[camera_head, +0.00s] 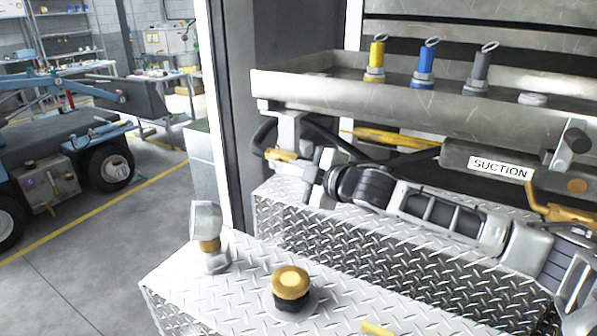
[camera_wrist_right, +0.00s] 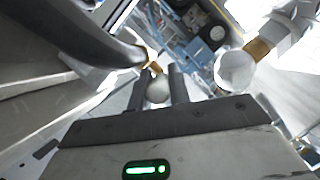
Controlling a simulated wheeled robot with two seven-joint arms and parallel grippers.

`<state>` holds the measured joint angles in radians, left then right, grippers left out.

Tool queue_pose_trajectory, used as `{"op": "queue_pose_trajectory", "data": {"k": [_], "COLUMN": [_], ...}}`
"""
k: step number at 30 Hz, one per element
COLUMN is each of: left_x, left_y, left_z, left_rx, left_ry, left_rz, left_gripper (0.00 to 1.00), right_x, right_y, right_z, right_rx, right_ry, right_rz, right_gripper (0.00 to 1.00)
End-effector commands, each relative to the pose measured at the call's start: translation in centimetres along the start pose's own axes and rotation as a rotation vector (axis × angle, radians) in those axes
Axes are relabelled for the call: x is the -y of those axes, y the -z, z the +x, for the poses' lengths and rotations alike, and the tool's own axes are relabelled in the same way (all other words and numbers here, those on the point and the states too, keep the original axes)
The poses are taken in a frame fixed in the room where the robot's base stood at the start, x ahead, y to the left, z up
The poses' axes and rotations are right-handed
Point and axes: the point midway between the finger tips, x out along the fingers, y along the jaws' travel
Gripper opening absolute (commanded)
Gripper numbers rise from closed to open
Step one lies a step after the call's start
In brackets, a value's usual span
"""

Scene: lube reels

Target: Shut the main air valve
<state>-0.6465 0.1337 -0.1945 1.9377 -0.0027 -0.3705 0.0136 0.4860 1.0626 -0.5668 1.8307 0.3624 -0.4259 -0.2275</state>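A valve with a yellow handle (camera_head: 285,155) sits on the pipework under the left end of the metal tray. My right arm comes in from the right, and its gripper (camera_head: 314,174) is just right of that handle, pointing at it. In the right wrist view the two dark fingers (camera_wrist_right: 158,82) stand apart. A rounded grey part (camera_wrist_right: 158,91) shows between or just beyond them, with a brass-yellow piece (camera_wrist_right: 152,69) past the tips. I cannot tell whether the fingers touch it. My left gripper is not in view.
A black hose (camera_head: 262,135) curves close to the valve. A silver and brass fitting (camera_head: 207,238) and a yellow-topped knob (camera_head: 291,283) stand on the tread plate (camera_head: 240,290). The metal tray (camera_head: 300,88) overhangs the pipework. A grey box labelled SUCTION (camera_head: 460,160) is farther right.

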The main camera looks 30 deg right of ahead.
Motion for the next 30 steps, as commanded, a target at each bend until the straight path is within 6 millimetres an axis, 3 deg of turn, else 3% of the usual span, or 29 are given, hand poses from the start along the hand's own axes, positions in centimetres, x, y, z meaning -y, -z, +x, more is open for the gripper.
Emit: {"op": "queue_pose_trajectory", "data": {"k": [18, 30], "left_x": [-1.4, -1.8], "left_y": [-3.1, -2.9], "left_z": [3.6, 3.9], "left_rx": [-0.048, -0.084], "left_ry": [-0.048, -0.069], "left_rz": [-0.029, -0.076], "left_gripper": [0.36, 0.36], "right_x": [2.3, 2.0], "right_y": [-1.2, -1.0], "right_z": [0.8, 0.9], "right_rx": [-0.148, -0.209], "right_ry": [-0.201, -0.287], "right_rz": [0.087, 0.119], "right_gripper": [0.00, 0.00]}}
